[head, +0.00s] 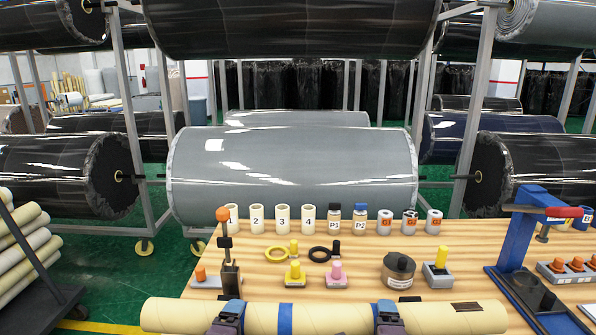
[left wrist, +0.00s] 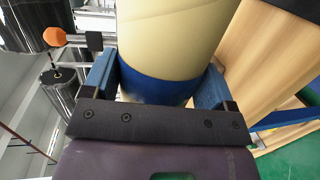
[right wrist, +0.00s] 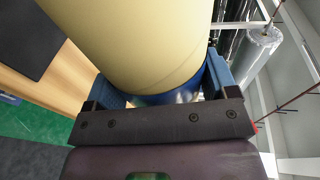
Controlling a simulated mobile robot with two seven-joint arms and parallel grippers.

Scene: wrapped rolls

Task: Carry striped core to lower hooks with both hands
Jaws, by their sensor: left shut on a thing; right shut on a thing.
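The striped core (head: 340,317) is a long cream tube with blue bands, lying level across the bottom of the head view at the table's near edge. My left gripper (head: 228,316) is shut on it left of its middle. My right gripper (head: 388,316) is shut on it right of its middle. In the left wrist view the core (left wrist: 170,40) fills the space between the blue fingers, a blue band close to the palm. The right wrist view shows the core (right wrist: 130,45) held the same way. The lower hooks cannot be made out for certain.
A blue clamp press (head: 522,230) stands at right. Behind is a rack with a grey wrapped roll (head: 295,172). A cart of cream rolls (head: 25,250) is at left.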

